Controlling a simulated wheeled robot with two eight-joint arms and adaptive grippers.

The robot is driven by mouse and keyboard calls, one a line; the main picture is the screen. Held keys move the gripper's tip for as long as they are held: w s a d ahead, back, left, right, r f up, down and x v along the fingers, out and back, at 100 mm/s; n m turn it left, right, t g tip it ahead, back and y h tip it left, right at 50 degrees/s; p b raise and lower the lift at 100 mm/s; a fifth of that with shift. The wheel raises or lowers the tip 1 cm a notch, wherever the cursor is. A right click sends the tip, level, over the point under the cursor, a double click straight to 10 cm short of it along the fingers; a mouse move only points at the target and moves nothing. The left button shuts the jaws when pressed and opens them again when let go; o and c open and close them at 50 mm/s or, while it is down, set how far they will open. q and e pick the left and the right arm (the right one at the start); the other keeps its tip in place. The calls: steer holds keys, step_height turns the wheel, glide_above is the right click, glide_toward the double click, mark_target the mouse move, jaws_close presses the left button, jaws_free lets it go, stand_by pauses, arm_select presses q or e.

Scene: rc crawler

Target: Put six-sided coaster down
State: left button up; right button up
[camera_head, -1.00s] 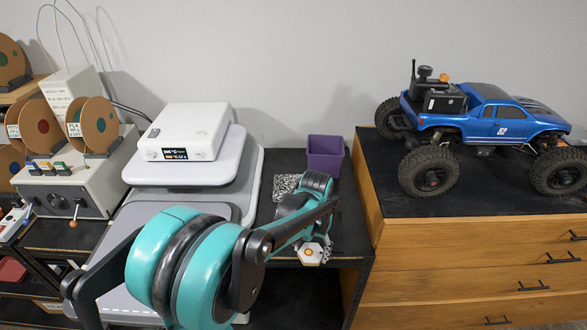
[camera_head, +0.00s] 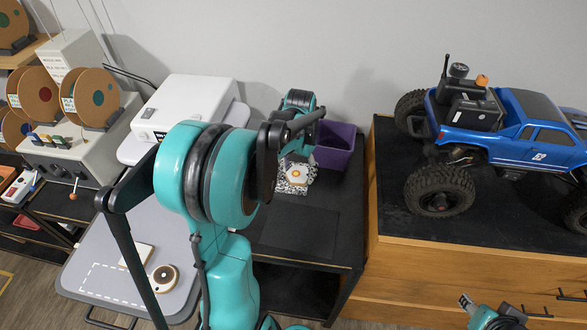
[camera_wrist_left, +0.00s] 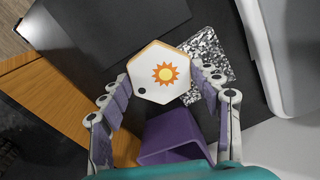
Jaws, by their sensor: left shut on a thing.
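The six-sided coaster (camera_head: 298,174) is white with an orange sun. In the left wrist view the coaster (camera_wrist_left: 160,72) sits between the fingertips of my left gripper (camera_wrist_left: 158,86), which is shut on it. In the head view my left gripper (camera_head: 296,160) is over the back of the black table, partly hidden by my arm. A speckled grey tile (camera_wrist_left: 207,68) lies below and partly behind the coaster; it also shows in the head view (camera_head: 291,188). I cannot tell whether they touch. My right gripper (camera_head: 485,306) shows at the lower right, its jaws unclear.
A purple bin (camera_head: 335,146) stands right beside the tile. The black table (camera_head: 290,245) is clear in front. A blue crawler (camera_head: 515,138) stands on the wooden cabinet at right. A round coaster (camera_head: 164,278) lies on the grey surface at left.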

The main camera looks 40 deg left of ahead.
arm_select(q)
steer(key=w+a+f, duration=0.3)
steer(key=a, duration=0.2)
steer(key=w+a+f+b, duration=0.1)
steer(key=w+a+f, duration=0.1)
steer(key=shift+w+a+f, duration=0.2)
steer(key=shift+w+f, duration=0.1)
steer(key=shift+f+b, duration=0.45)
steer(key=shift+f, duration=1.55)
steer(key=shift+f, duration=0.1)
steer(key=shift+c, duration=0.2)
steer(key=o, duration=1.2)
steer(key=shift+c, duration=0.2)
